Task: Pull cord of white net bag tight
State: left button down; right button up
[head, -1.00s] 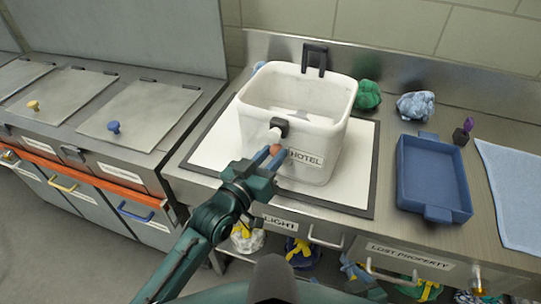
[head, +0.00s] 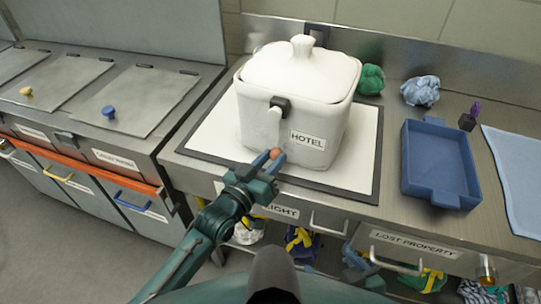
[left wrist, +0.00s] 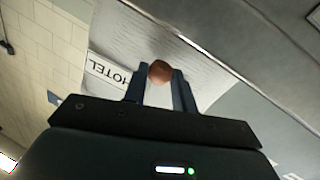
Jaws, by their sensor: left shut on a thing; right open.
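The white bag (head: 330,115), labelled HOTEL, stands upright on the white panel on the counter. Its top is covered by a domed white surface with a small knob (head: 303,46) in the middle. A dark clip (head: 281,104) sits on its front with a short white piece below it. My left gripper (head: 272,158) is in front of the bag's lower front, shut on a reddish-brown bead (head: 276,154). The bead also shows between the fingers in the left wrist view (left wrist: 160,71). I cannot make out the cord itself. My right gripper is not in view.
A blue tray (head: 438,198) lies right of the panel (head: 210,146). Green (head: 371,79) and light blue (head: 420,91) bundles lie behind. A blue cloth (head: 518,165) is at the far right. Lidded bins (head: 125,98) stand left. Bagged items fill the shelf below.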

pick_arm(q)
jog(key=c, duration=1.1)
grip_release()
jog(key=v, duration=1.3)
jog(key=shift+s+b, duration=0.15)
jog(key=shift+b, duration=0.25)
jog(key=s+a+f+g+y, duration=0.1)
jog(key=s+a+f+y, duration=0.1)
jog(key=s+f, duration=0.1)
jog(key=s+a+f+g+y+p, duration=0.1)
jog(key=s+a+f+y, duration=0.1)
jog(key=f, duration=0.3)
jog(key=s+a+f+g+y+p, duration=0.1)
jog(key=s+a+f+g+y, duration=0.1)
jog(key=s+a+f, duration=0.1)
jog(key=shift+s+f+n+y, duration=0.3)
jog(key=shift+s+f, duration=0.1)
jog(key=shift+f, duration=0.35)
jog(key=shift+c, duration=0.2)
